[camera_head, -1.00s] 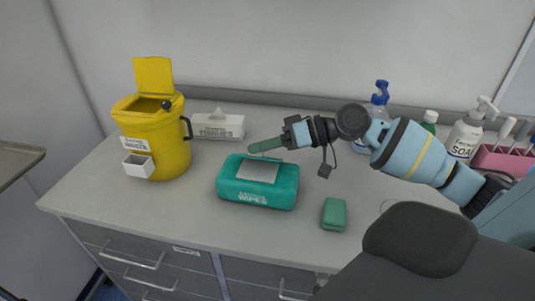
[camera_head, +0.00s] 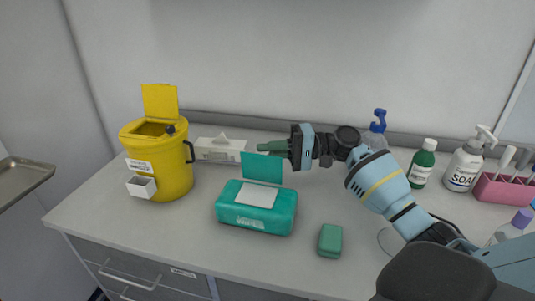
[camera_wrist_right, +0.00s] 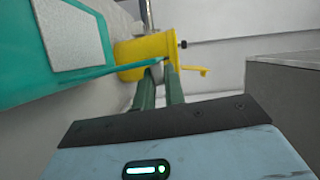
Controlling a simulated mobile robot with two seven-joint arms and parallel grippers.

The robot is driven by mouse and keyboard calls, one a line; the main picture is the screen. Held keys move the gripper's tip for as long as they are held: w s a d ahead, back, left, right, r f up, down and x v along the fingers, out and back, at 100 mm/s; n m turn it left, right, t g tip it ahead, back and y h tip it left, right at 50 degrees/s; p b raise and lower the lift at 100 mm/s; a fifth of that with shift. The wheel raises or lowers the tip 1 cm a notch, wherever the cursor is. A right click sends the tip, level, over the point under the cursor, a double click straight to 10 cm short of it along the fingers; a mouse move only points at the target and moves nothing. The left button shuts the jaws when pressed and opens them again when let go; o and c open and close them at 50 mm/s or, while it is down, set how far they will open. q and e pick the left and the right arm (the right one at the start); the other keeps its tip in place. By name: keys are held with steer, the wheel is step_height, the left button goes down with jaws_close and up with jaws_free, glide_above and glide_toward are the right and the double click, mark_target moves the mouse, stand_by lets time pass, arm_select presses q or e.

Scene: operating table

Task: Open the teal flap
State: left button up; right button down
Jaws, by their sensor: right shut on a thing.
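The teal wipes pack (camera_head: 256,218) lies on the counter, with a pale panel (camera_head: 256,194) on its top. Its teal flap (camera_head: 262,168) stands upright at the back edge of that panel. In the right wrist view the flap (camera_wrist_right: 115,71) shows edge-on as a thin teal strip reaching the fingertips. My right gripper (camera_head: 268,147) is at the flap's top edge, behind and above the pack, and is shut on the flap. Its green fingers also show in the right wrist view (camera_wrist_right: 160,82). My left gripper is out of view.
A yellow bin (camera_head: 160,173) with its lid up and a tissue box (camera_head: 218,150) stand to the left. A green block (camera_head: 330,240) lies right of the pack. Bottles, including a soap bottle (camera_head: 465,165), and a pink rack (camera_head: 505,190) stand at the right.

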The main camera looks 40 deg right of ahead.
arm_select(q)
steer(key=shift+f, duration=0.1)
arm_select(e)
steer(key=shift+w+d+f+m, duration=0.1)
steer(key=shift+w+d+m, duration=0.15)
steer(key=shift+m, duration=0.15)
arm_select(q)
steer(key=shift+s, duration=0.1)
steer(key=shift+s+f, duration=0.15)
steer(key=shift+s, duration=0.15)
arm_select(e)
steer(key=c, duration=1.5)
jaws_free()
steer(key=shift+d, duration=0.1)
steer(key=shift+o, duration=0.2)
steer(key=shift+s+d, duration=0.1)
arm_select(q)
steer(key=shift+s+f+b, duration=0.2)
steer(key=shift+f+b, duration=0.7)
arm_select(e)
steer(key=v, duration=0.7)
steer(key=shift+d, duration=0.25)
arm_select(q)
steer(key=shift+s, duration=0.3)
arm_select(e)
steer(key=shift+s+f, duration=0.1)
steer(key=shift+f, duration=0.05)
